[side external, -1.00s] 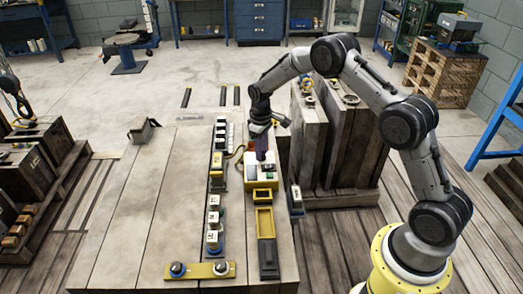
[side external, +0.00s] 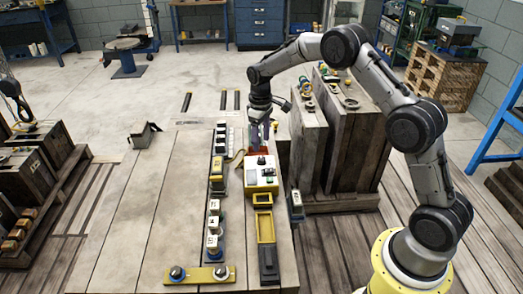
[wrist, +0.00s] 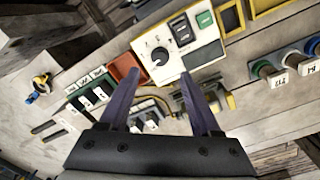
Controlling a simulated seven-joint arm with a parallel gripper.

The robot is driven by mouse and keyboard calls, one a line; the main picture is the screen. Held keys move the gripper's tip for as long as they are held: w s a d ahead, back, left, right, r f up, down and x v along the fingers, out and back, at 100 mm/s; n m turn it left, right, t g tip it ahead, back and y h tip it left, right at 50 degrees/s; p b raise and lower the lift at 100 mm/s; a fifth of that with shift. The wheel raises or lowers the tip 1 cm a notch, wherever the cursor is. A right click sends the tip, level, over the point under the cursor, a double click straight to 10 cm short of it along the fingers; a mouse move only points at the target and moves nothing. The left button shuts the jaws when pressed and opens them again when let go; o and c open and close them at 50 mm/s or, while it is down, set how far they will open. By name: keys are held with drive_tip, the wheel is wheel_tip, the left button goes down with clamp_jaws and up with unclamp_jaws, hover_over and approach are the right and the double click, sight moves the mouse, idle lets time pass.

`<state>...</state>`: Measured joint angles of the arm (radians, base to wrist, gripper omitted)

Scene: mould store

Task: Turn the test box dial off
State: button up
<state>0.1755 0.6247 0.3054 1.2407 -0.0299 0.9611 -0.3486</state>
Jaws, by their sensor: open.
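The test box (side external: 262,187) is a cream and yellow box on the wooden table. It also shows in the wrist view (wrist: 205,55), with a dark switch and a green button on its face. Its dial (wrist: 159,56) is a black round knob with a white mark near its lower edge; it shows small in the side view (side external: 261,160). I cannot read the dial's setting. My gripper (wrist: 145,76) is open and empty, its two dark fingers apart. In the side view my gripper (side external: 262,146) hangs just behind the box, above it and apart from the dial.
An orange-red tray (wrist: 127,70) adjoins the box. A rail of white blocks (side external: 220,140) and labelled posts (side external: 213,225) stand left of it. A yellow frame (side external: 265,226) lies in front. Tall wooden slabs (side external: 310,140) stand close on the right. The table's left is mostly clear.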

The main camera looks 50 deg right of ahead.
wheel_tip(320, 180, up, 7)
idle(0.3)
drive_tip(key=shift+a, duration=0.15)
wheel_tip(320, 180, up, 12)
drive_tip(key=s+a+t, duration=0.2)
drive_tip(key=a, duration=0.1)
drive_tip(key=s+a+r+t, duration=0.2)
drive_tip(key=s+a+r, duration=0.2)
drive_tip(key=s+r, duration=0.65)
drive_tip(key=s+a+f+t, duration=0.2)
drive_tip(key=s, duration=1.3)
drive_tip(key=s+f+m, duration=0.2)
drive_tip(key=s+f, duration=0.6)
drive_tip(key=shift+s+a, duration=0.15)
drive_tip(key=shift+a, duration=0.1)
